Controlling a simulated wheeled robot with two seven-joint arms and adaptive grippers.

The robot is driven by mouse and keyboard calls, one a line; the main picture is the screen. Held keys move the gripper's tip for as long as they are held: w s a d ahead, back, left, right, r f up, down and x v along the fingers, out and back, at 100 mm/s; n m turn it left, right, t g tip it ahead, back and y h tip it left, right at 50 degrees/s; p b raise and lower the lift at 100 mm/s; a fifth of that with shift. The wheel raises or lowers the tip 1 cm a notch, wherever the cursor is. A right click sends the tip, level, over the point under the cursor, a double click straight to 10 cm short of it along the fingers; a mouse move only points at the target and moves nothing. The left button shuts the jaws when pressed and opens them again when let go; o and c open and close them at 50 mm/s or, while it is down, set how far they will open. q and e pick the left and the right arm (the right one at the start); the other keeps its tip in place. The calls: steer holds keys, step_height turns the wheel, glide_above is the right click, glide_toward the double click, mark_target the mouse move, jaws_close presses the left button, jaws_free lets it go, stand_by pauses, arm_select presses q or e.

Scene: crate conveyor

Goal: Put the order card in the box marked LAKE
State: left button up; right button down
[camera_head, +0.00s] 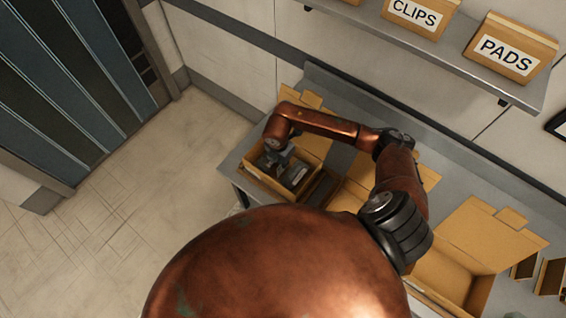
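My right gripper (289,172) is small and dark, at the end of my copper arm. It is over or inside the leftmost open cardboard box (262,183) on the bench. I cannot tell whether its fingers are open or shut. A small pale patch shows beside the fingers, too small to identify. I cannot make out the order card. No LAKE mark is readable, as the fronts of the open boxes face away or are hidden by my arm. My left gripper is out of view.
Another open box (440,273) stands at the right of the grey bench (348,95), and one between is partly hidden by my arm. Above, a shelf (400,35) holds boxes marked CLIPS (436,32) and PADS (533,75). Open floor (130,200) lies left.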

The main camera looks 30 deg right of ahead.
steer(key=c, duration=2.5)
jaws_free()
steer(key=shift+w+f, duration=0.15)
steer(key=shift+f, duration=0.1)
steer(key=shift+c, duration=0.2)
steer(key=shift+o, duration=1.9)
steer(key=shift+r, duration=0.4)
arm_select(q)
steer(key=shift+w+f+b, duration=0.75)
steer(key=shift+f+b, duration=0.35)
arm_select(e)
step_height(320, 180, up, 12)
steer(key=a, duration=0.1)
steer(key=shift+s+a+f, duration=0.2)
steer(key=shift+s, duration=0.15)
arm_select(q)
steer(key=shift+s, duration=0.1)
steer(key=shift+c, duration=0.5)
